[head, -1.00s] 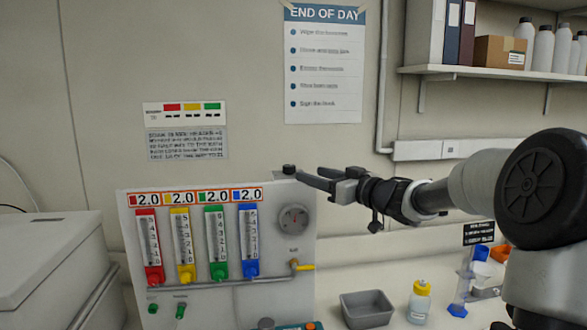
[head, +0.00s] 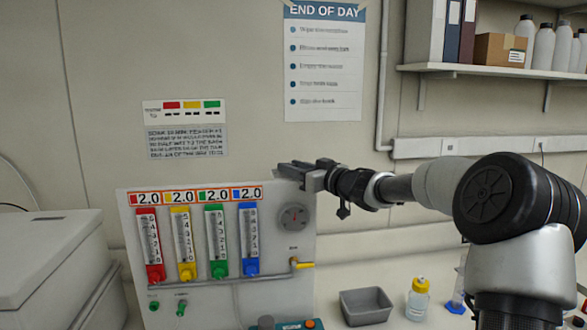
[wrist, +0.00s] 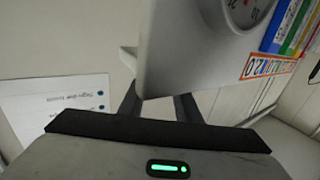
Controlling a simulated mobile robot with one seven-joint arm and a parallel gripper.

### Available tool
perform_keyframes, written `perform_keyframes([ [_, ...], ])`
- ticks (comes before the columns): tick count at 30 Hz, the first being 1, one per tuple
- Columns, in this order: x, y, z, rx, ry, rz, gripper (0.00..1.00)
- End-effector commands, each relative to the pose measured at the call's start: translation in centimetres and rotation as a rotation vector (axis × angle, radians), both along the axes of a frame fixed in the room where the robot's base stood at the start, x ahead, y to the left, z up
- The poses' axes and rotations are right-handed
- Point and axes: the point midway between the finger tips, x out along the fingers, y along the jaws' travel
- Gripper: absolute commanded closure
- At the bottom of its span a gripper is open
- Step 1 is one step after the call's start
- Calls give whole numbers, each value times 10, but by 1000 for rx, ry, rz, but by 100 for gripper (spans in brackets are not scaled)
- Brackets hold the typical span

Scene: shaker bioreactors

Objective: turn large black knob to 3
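The black knob on top of the panel's right corner is now hidden behind my gripper in the head view, and the wrist view does not show it. The white panel (head: 135,237) stands upright; the wrist view shows its edge close up (wrist: 185,45). My gripper (head: 288,170) is at the panel's top right corner, reaching in from the right. In the wrist view its two fingers (wrist: 158,104) are apart and their tips pass out of sight behind the panel. I cannot see whether they touch the knob.
The panel carries red, yellow, green and blue flow tubes (head: 217,241), a round gauge (head: 294,217) and a yellow-handled valve (head: 304,265). A grey tray (head: 366,306) and a yellow-capped bottle (head: 418,299) stand right of it.

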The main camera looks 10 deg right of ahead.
Motion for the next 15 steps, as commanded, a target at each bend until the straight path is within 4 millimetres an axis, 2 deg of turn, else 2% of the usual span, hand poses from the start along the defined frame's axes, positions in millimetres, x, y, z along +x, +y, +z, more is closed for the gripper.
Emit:
perform_keyframes([
  [1, 0, 0, 0, 0, 0, 0, 80],
  [3, 0, 0, 0, 0, 0, -1, 92],
  [15, -1, 2, -5, -2, -2, -60, 92],
])
